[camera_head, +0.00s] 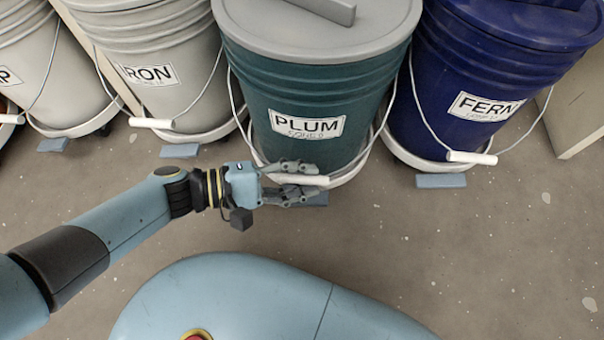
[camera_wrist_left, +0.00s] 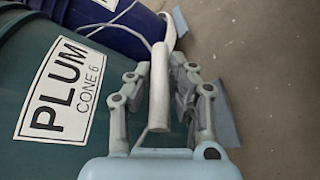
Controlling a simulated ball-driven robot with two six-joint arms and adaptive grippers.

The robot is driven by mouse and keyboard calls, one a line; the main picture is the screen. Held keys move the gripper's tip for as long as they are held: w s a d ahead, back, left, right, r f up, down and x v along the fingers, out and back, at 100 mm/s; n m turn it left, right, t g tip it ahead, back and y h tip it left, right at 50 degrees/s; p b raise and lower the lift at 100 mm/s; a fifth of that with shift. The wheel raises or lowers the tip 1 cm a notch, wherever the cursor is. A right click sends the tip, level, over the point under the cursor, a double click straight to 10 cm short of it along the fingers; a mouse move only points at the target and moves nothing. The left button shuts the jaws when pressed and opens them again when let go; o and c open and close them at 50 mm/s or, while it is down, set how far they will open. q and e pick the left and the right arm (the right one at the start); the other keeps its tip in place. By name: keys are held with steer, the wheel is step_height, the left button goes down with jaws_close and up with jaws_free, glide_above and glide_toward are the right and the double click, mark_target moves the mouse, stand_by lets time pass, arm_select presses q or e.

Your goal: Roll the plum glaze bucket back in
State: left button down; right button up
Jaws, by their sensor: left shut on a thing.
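The plum glaze bucket (camera_head: 311,80) is dark teal with a grey lid and a white PLUM label, which also shows in the wrist view (camera_wrist_left: 70,95). It stands upright on a round white wheeled base (camera_head: 352,173) at the middle of the row. Its wire handle hangs down in front and carries a white grip (camera_head: 298,180). My left gripper (camera_head: 303,181) is shut around this grip, low at the bucket's front. In the left wrist view the grip (camera_wrist_left: 159,95) lies between the two fingers (camera_wrist_left: 171,90). My right gripper is not in view.
The blue FERN bucket (camera_head: 490,85) stands close on the right. The pale IRON bucket (camera_head: 160,65) and another pale bucket (camera_head: 35,65) stand on the left. Blue-grey tabs (camera_head: 441,180) lie at the bases. A pale panel (camera_head: 578,120) is at far right. The floor in front is open.

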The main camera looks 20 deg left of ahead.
mark_target(253, 116)
arm_select(q)
steer(key=w+a, duration=0.4)
steer(key=w, duration=0.9)
steer(key=shift+w, duration=0.3)
steer(key=shift+r, duration=0.15)
steer(key=c, duration=1.2)
jaws_free()
steer(key=shift+s, duration=0.1)
steer(key=v, duration=1.2)
